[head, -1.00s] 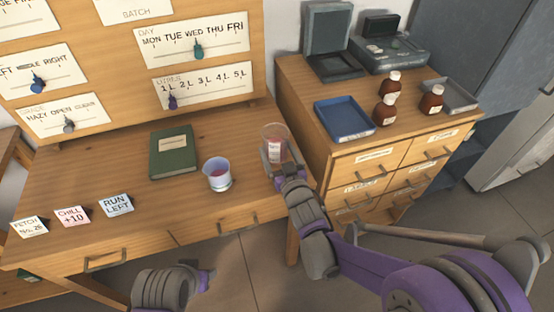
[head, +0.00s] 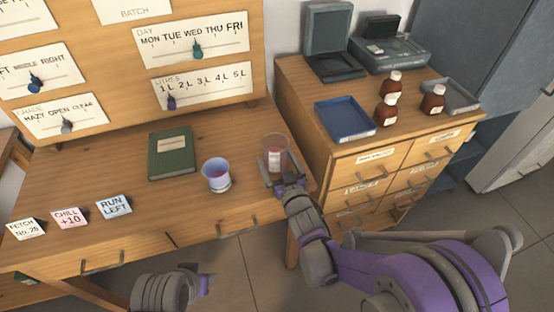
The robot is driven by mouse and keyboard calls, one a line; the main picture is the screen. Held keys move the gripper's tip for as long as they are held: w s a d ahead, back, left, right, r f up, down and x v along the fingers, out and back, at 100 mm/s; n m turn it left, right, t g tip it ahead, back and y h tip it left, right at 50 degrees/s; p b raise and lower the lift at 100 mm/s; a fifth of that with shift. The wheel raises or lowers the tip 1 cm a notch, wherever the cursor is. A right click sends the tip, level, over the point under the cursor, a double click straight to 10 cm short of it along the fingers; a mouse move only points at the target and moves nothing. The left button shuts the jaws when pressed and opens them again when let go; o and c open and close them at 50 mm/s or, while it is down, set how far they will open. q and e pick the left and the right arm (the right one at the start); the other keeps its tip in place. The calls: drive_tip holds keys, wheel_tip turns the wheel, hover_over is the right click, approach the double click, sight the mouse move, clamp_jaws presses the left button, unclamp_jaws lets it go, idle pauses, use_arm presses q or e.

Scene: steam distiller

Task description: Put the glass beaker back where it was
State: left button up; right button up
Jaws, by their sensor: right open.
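The glass beaker (head: 274,151) is clear, with pinkish contents or tint and a pale label. It is upright at the right end of the wooden desk, near the edge. My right gripper (head: 277,181) is open at the near side of the beaker's lower part. The arm partly hides the beaker's base, so I cannot tell whether the fingers still touch it. My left gripper (head: 205,281) is low in front of the desk, mostly hidden behind its own wrist, away from the beaker.
A pale cup (head: 216,176) with pinkish contents stands left of the beaker, beside a green book (head: 171,151). Several small cards stand at the left front. A drawer cabinet on the right holds a blue tray (head: 345,121) and brown bottles (head: 386,110). Bare desk (head: 170,208) lies in front.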

drive_tip(key=v, duration=1.2)
drive_tip(key=s+d+f+m+g+h, duration=0.3)
drive_tip(key=s+d+g+h, duration=0.15)
drive_tip(key=d, duration=0.55)
drive_tip(key=s+d+f+g, duration=0.1)
drive_tip(key=s+d+g, duration=0.1)
drive_tip(key=s, duration=0.5)
drive_tip(key=s+d+f+g+h, duration=0.1)
drive_tip(key=s+f+g, duration=0.1)
drive_tip(key=s+g, duration=0.3)
drive_tip(key=s, duration=0.3)
drive_tip(key=shift+d+f+m, duration=0.15)
drive_tip(key=shift+d+m, duration=0.25)
drive_tip(key=shift+s, duration=0.1)
